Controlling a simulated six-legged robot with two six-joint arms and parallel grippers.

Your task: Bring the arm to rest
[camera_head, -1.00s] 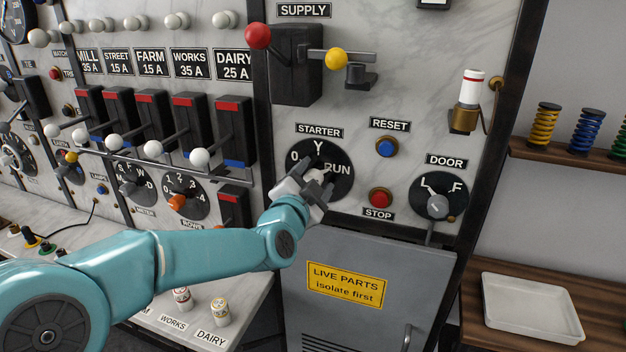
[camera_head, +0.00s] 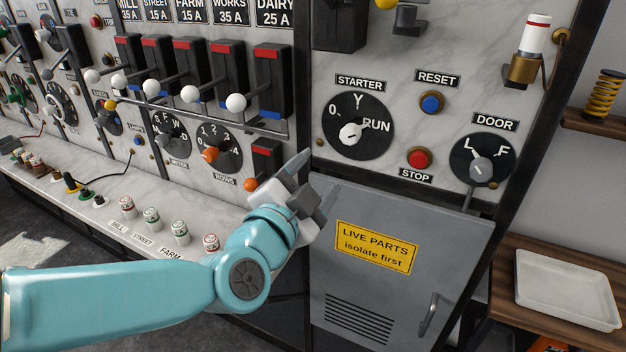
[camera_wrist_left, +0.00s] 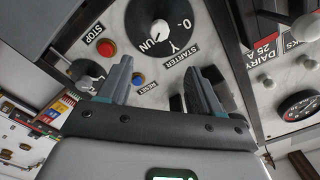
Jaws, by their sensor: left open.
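My left arm (camera_head: 110,296) comes in from the left in the head view, teal with a dark joint disc. My left gripper (camera_head: 318,176) is open and empty, in front of the panel's lower edge, below and left of the starter dial (camera_head: 357,126). It touches nothing that I can make out. The starter dial is black with a white knob, marked 0, Y and RUN; the knob sits low on the disc. In the left wrist view the open fingers (camera_wrist_left: 152,88) stand apart, with the starter dial (camera_wrist_left: 160,28) beyond them. My right gripper is not in view.
A grey cabinet door (camera_head: 385,290) with a yellow warning sign stands below the panel. The stop button (camera_head: 420,158), reset button (camera_head: 431,103) and door dial (camera_head: 482,160) are to the right. Several fuse plugs (camera_head: 151,219) stand on the ledge. A white tray (camera_head: 567,290) lies at right.

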